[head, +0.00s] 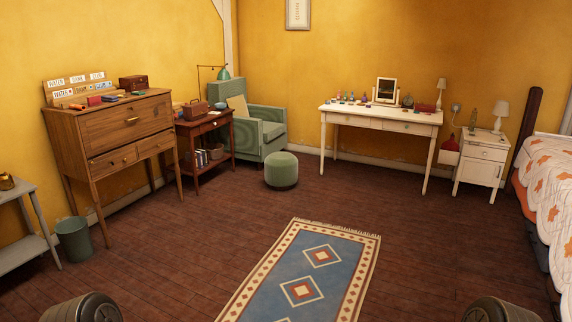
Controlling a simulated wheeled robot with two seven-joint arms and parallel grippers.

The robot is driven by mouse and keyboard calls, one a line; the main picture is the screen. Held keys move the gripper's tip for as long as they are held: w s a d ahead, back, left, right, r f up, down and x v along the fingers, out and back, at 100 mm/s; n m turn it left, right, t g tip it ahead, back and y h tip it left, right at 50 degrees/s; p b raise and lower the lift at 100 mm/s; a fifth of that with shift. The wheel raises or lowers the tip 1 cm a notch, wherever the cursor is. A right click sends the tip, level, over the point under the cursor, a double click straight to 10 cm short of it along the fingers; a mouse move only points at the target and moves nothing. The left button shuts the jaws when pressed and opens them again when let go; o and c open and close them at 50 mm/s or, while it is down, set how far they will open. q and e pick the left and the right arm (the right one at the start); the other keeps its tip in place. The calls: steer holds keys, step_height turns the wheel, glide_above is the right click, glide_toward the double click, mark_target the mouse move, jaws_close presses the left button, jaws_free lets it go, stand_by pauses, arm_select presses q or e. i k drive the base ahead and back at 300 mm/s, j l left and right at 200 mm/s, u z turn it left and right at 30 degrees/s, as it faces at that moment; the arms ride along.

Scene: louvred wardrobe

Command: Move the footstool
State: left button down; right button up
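The footstool (281,171) is a round, green, padded stool in the head view. It stands upright on the dark wooden floor at the back, just in front of the green armchair (262,133) and to the left of the white dressing table. Nothing lies on it. Neither of my grippers shows in the head view. Only rounded grey parts, which seem to be mine, show at the bottom left and bottom right edges, far from the footstool.
A blue patterned rug (300,275) lies on the floor between me and the footstool. A wooden desk (118,135), side table (205,140) and green bin (74,239) line the left. A white dressing table (378,118), nightstand (482,160) and bed (548,190) stand right. The middle floor is clear.

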mark_target(281, 169)
steer(key=i+j, duration=0.1)
steer(key=i, duration=5.4)
steer(key=i+j+z, duration=0.1)
steer(key=i+z, duration=0.2)
steer(key=i, duration=0.2)
steer(key=i+j+z, duration=0.3)
steer(key=i, duration=0.25)
steer(key=i+j+z, duration=0.3)
steer(key=i, duration=0.15)
